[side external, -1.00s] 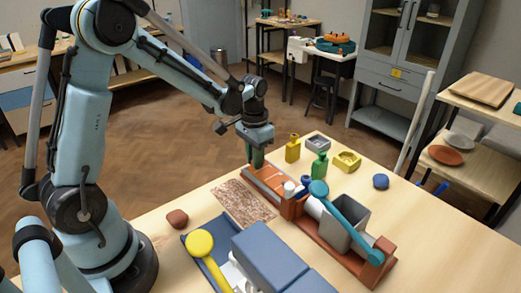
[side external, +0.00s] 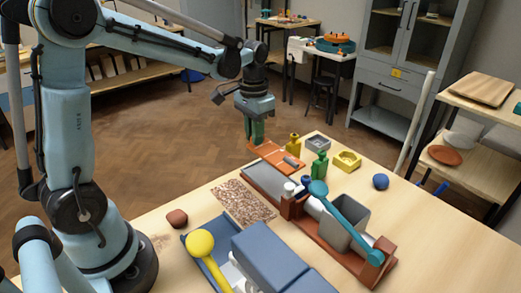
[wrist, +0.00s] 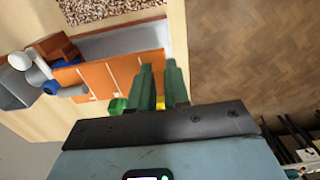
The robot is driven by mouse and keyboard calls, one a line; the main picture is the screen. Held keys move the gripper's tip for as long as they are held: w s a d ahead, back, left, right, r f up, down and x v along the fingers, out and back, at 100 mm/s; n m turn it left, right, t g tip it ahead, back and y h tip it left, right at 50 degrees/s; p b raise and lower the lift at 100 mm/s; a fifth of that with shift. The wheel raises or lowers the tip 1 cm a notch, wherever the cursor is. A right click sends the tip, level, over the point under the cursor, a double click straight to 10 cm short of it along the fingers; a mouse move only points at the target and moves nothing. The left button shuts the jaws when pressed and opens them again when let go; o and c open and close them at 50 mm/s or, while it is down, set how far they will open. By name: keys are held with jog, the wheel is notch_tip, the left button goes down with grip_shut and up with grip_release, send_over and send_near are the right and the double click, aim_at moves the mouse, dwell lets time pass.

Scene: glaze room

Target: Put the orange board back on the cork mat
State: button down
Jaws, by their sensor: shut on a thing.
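The orange board (side external: 270,153) is a flat slab with pale cross lines; it also shows in the wrist view (wrist: 110,76). My gripper (side external: 257,143) has green fingers, which show side by side in the wrist view (wrist: 159,66), shut at the board's end. The board lies alongside a grey tray bed (side external: 265,181), partly over its far edge; whether it touches the table I cannot tell. The cork mat (side external: 243,202) is a speckled brown rectangle, bare, on the near side of the tray. Its edge shows in the wrist view (wrist: 100,10).
A yellow bottle (side external: 293,150) and a green bottle (side external: 320,166) stand close beyond the board. A red-brown rack (side external: 335,250) with a grey bin and teal bar is at the right. A blue case (side external: 268,253) and yellow round-headed tool (side external: 201,243) lie in front.

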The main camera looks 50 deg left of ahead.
jog(key=shift+r, duration=0.95)
jog(key=shift+s+d+r, duration=0.15)
jog(key=shift+d+r, duration=0.1)
jog(key=s+d, duration=1)
jog(key=s, duration=0.3)
send_over(224, 189)
notch_tip(224, 189, down, 7)
jog(key=shift+f, duration=2.1)
jog(key=c, duration=1.1)
grip_release()
jog(key=shift+f, duration=0.1)
